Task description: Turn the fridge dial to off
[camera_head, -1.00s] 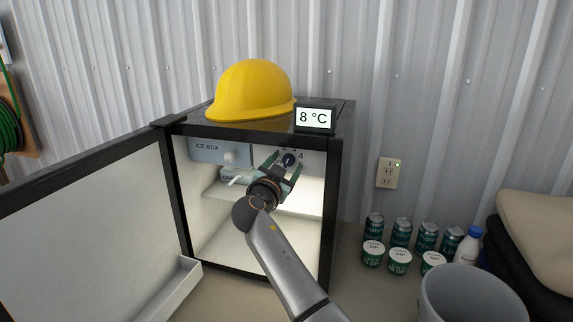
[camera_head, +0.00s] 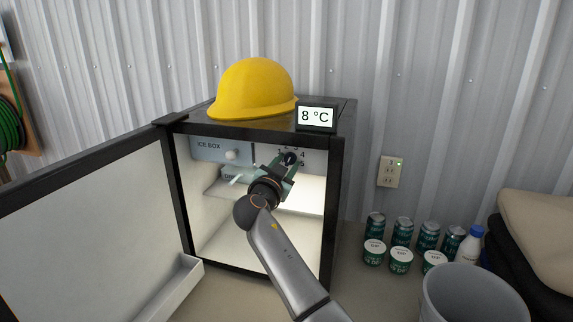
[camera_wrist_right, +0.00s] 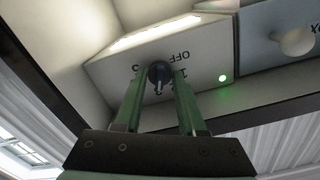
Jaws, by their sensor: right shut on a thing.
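The fridge (camera_head: 338,180) stands open. Its dark dial (camera_head: 290,157) sits on the pale panel at the upper right inside, with numbers such as 4 and 5 beside it. In the right wrist view the dial (camera_wrist_right: 158,72) shows upside down, with the word OFF just above it and a small light tip on its lower side. My right gripper (camera_head: 284,165) reaches in through the open front and is shut on the dial, one green finger at each side. The display (camera_head: 316,117) on top reads 8 °C. My left gripper is not in view.
The fridge door (camera_head: 90,225) stands open to the left. An ice box flap (camera_head: 210,148) with a round knob is left of the dial. A yellow hard hat (camera_head: 252,90) rests on top. Several cans, tubs and a bottle (camera_head: 472,243) stand right, behind a grey bin (camera_head: 470,295).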

